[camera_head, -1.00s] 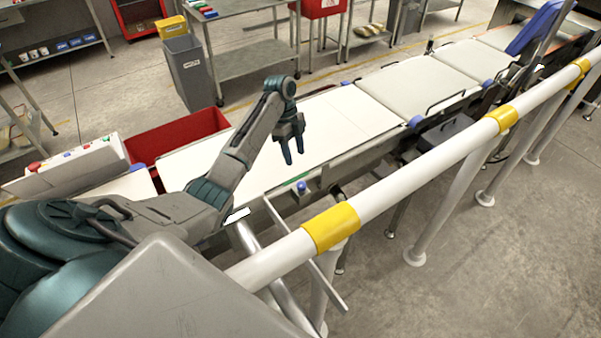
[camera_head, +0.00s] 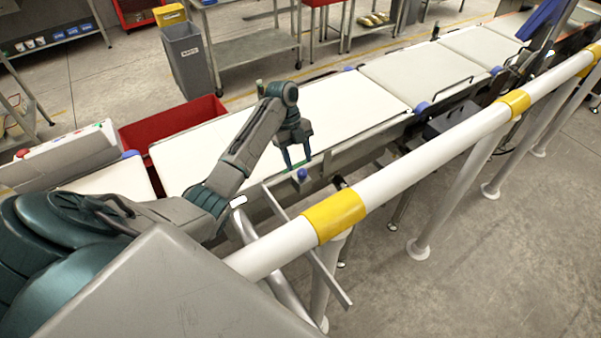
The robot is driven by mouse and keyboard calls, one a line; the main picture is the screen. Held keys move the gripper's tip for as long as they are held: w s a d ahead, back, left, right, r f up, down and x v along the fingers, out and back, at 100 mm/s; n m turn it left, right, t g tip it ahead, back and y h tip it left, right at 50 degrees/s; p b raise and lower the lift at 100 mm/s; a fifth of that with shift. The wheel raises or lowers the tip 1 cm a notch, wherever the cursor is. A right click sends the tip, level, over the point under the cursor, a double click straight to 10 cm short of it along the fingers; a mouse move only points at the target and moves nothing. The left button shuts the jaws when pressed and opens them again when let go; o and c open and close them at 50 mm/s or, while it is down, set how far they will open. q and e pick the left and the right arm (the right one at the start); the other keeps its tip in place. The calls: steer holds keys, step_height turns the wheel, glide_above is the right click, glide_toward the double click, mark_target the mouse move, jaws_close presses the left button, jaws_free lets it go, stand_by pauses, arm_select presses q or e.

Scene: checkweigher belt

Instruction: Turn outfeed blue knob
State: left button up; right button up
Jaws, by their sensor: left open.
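A small blue knob (camera_head: 302,174) sits on the near side of the white conveyor belt (camera_head: 345,105), below its edge. My left gripper (camera_head: 297,161) points down over that side, its two fingers spread and empty. Its fingertips are just above the knob in the picture; I cannot tell whether they touch it. More blue knobs show farther along the line, one at the near edge of the belt (camera_head: 421,107) and one beyond it (camera_head: 496,70). Another blue knob (camera_head: 130,154) is at the left. My right gripper is not in view.
A white guard rail (camera_head: 400,175) with yellow bands runs diagonally along the near side, close to the knob. A red bin (camera_head: 170,123) stands behind the belt at left. A grey waste bin (camera_head: 187,60) and metal tables are farther back.

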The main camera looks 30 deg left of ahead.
mark_target(301, 171)
arm_select(q)
steer(key=shift+p+x, duration=0.65)
steer(key=shift+x, duration=0.5)
steer(key=shift+s+d+f, duration=0.1)
steer(key=shift+d+f, duration=0.1)
steer(key=shift+f, duration=0.15)
steer(key=shift+c, duration=0.2)
